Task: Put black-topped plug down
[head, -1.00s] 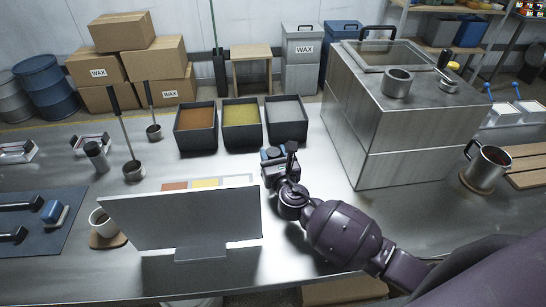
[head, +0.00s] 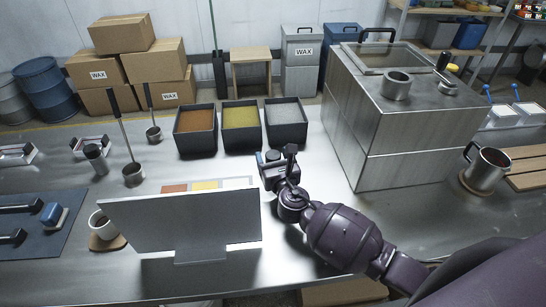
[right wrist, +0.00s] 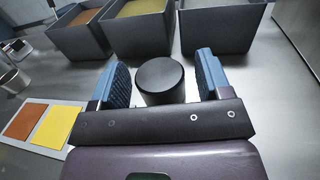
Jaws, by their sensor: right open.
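The plug with the round black top (right wrist: 160,75) stands upright between the two blue-padded fingers of my right gripper (right wrist: 163,78) in the right wrist view. The fingers are spread, with a visible gap on each side of the plug. The plug appears to stand on the metal table; its base is partly hidden by the gripper. In the head view my right gripper (head: 274,160) is over the table, just in front of the grey-filled bin. My left gripper is not in view.
Bins with brown (head: 196,131), yellow (head: 241,127) and grey (head: 286,124) contents stand just behind the gripper. A colour-swatch card (right wrist: 43,123) lies to the left. A panel (head: 185,220) stands front left. A large metal box (head: 405,140) stands to the right.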

